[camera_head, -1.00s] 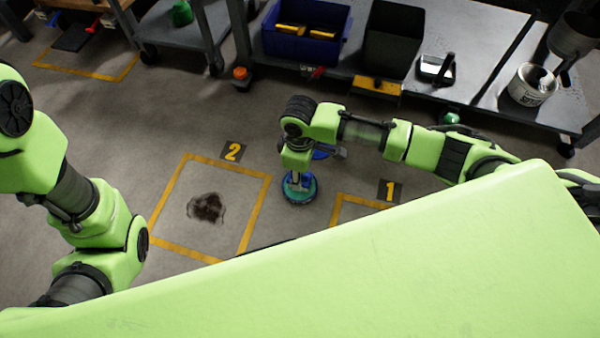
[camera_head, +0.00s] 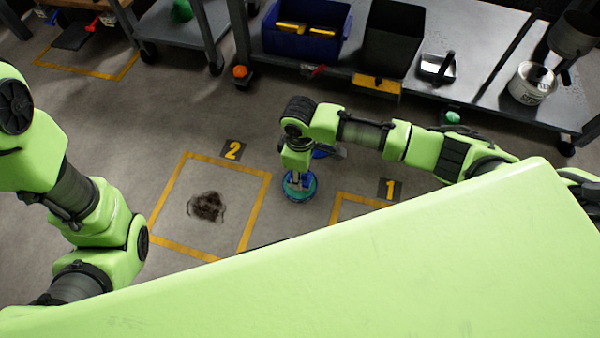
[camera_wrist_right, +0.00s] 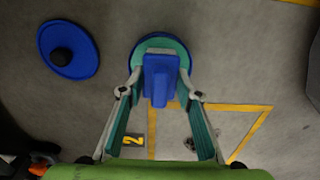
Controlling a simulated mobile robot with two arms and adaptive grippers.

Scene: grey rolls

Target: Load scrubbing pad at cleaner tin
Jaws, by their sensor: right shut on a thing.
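In the right wrist view my right gripper (camera_wrist_right: 159,82) is shut on the blue handle of the scrubbing pad (camera_wrist_right: 160,85). The handle is upright over a round blue-rimmed, teal piece (camera_wrist_right: 178,46), which I take to be the cleaner tin. The pad's underside is hidden, so I cannot tell how deep it sits there. In the head view the round teal piece (camera_head: 304,193) shows below my right wrist, between the two marked squares. A blue disc with a black knob (camera_wrist_right: 86,65), like a lid, lies beside it. My left arm is at the left; its gripper is out of view.
A dark stain (camera_head: 206,206) lies in the yellow square marked 2 (camera_head: 232,150). Square 1 (camera_head: 389,189) is partly hidden by my green body. A blue crate (camera_head: 306,53), a black bin (camera_head: 393,40) and a white tin (camera_head: 526,92) stand on benches behind.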

